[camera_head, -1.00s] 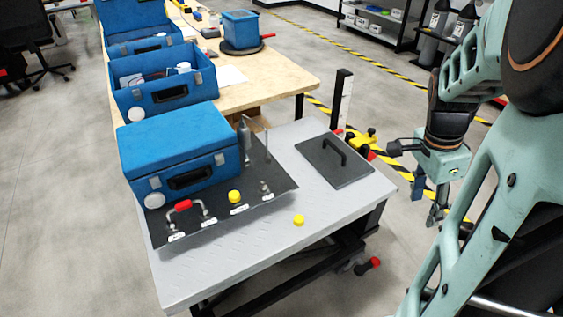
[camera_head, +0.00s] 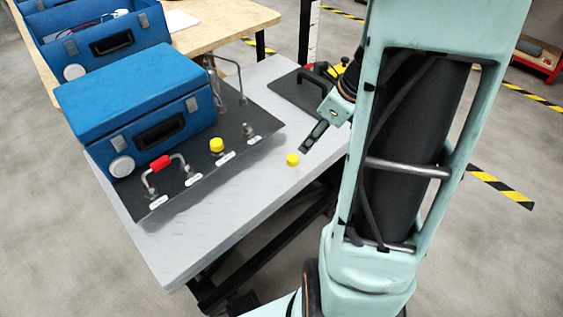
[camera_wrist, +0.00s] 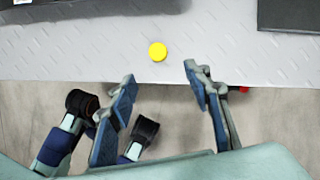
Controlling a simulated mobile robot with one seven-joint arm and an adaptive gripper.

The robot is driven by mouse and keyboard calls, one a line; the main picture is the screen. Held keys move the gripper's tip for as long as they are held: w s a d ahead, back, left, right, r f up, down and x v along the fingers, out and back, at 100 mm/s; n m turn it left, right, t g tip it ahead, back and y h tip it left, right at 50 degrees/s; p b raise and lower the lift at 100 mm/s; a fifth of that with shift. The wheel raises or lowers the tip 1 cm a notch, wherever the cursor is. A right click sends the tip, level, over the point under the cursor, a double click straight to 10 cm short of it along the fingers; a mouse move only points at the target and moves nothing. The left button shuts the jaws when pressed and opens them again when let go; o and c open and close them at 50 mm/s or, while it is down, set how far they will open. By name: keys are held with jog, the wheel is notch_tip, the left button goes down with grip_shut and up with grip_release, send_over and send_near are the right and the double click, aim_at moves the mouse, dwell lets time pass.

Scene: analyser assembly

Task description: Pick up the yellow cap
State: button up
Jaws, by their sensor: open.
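A small round yellow cap (camera_head: 293,160) lies on the bare grey table top, near its right edge. It also shows in the wrist view (camera_wrist: 158,52), beyond the fingertips and roughly between them in line. A second yellow cap (camera_head: 216,145) sits on the dark panel beside the blue case. My gripper (camera_head: 306,148) is above the table's right side, just right of the loose cap and apart from it. In the wrist view my gripper (camera_wrist: 160,75) has its two blue-padded fingers wide apart, with nothing between them.
The dark panel (camera_head: 185,195) carries a red-handled pipe (camera_head: 160,163), metal fittings and a closed blue case (camera_head: 140,100). A black plate with a handle (camera_head: 290,92) lies at the table's back right. The grey table top (camera_head: 235,215) is clear around the loose cap.

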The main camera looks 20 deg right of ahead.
jog(key=b, duration=0.2)
send_over(294, 158)
jog(key=s+d, duration=0.2)
notch_tip(294, 158, down, 5)
jog(key=shift+s+f, duration=0.1)
jog(key=shift+s, duration=0.05)
jog(key=b+x, duration=0.2)
jog(key=x, duration=0.1)
jog(key=b+x, duration=0.1)
jog(key=x, duration=0.1)
jog(key=shift+a+f, duration=0.1)
jog(key=shift+a, duration=0.2)
jog(key=shift+c, duration=0.6)
jog(key=c, duration=0.7)
